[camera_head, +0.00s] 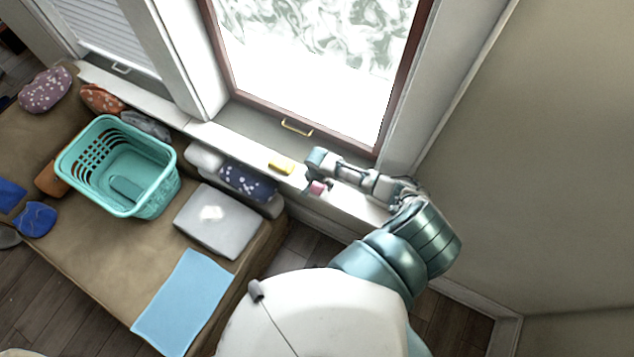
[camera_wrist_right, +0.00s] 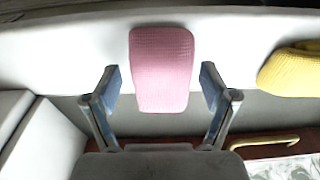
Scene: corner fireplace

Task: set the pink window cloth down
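The pink window cloth (camera_wrist_right: 161,65) shows in the right wrist view between the two fingers of my right gripper (camera_wrist_right: 161,80). The fingers are spread, with a visible gap on each side of the cloth. Its upper part lies over the white window ledge; I cannot tell if it rests flat there. In the head view the pink cloth (camera_head: 318,187) is small, at the ledge just below my right gripper (camera_head: 313,180), and partly hidden by it. My left gripper is not in view.
A yellow cloth (camera_head: 281,167) lies on the ledge (camera_head: 352,203) left of my right gripper. The window with its brass handle (camera_head: 297,127) stands behind. A wall is at right.

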